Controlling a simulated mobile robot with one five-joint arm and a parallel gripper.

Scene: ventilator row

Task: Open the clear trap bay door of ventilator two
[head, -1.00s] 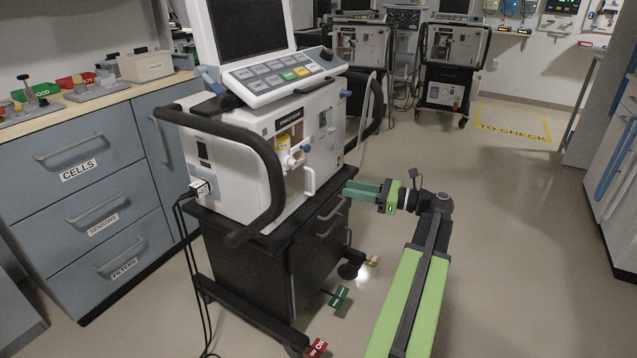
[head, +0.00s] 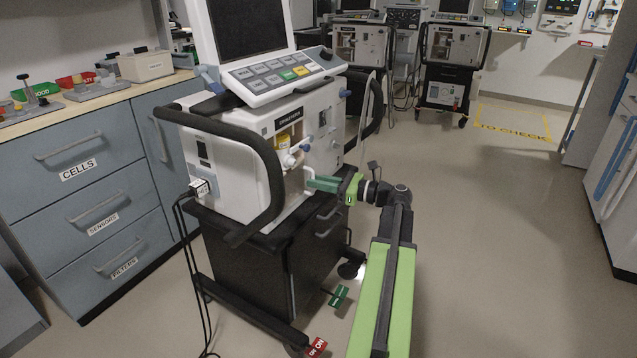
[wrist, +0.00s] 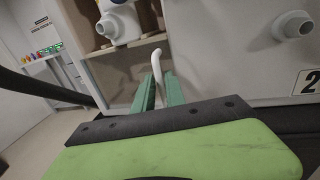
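The ventilator (head: 225,165) on the black cart is in the middle of the head view. The trap bay (wrist: 138,50) is a recess with a white fitting (wrist: 118,22) inside. Its clear door is hard to make out. A white bar handle (wrist: 156,66) stands at the bay front; it also shows in the head view (head: 309,176). My gripper (wrist: 160,84) is open, its green fingers apart, with the handle between or just beyond their tips. Contact cannot be told.
A black bumper rail (head: 270,165) curves around the ventilator's near left side. A white port (wrist: 293,25) sticks out right of the bay. Drawers (head: 85,200) stand at the left. Other ventilators (head: 450,50) stand behind. The floor at right is clear.

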